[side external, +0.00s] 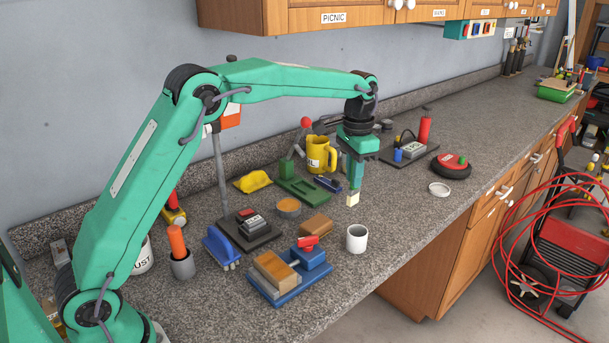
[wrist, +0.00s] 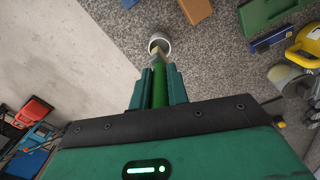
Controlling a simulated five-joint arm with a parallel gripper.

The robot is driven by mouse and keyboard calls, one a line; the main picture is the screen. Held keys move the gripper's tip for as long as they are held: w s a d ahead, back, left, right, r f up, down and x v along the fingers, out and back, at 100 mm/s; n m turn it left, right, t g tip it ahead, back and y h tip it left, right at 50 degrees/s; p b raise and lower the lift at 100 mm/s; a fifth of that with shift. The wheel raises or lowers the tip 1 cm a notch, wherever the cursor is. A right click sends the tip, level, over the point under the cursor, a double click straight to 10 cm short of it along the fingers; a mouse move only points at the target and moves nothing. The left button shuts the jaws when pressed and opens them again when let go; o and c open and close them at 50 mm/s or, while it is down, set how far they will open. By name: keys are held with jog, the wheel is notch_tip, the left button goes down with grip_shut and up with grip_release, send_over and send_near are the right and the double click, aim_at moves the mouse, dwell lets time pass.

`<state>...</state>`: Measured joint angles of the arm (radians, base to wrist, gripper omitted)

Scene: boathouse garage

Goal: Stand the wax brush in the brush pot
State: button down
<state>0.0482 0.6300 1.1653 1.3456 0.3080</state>
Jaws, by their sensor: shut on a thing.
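My gripper (side external: 355,180) is shut on the wax brush, which hangs roughly upright below it with its pale tip (side external: 352,198) down. In the wrist view my gripper (wrist: 159,85) has the brush's green handle (wrist: 159,82) between its fingers. A white, open-topped cup, which looks like the brush pot (side external: 357,238), stands upright on the counter. In the side view, the brush tip shows just above the pot's rim, apart from it. In the wrist view the pot (wrist: 159,38) lies just beyond the handle's far end. The exact height gap is hard to tell.
A white ring (side external: 439,189) lies right. The counter's front edge is close to the pot.

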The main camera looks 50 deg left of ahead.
jog(key=shift+w+d+f+m, duration=0.3)
jog(key=shift+w+d, duration=0.35)
jog(key=shift+w, duration=0.2)
jog(key=shift+f, duration=0.1)
notch_tip(320, 180, down, 11)
dwell(1.4)
dwell(0.3)
jog(key=c, duration=1.3)
grip_release()
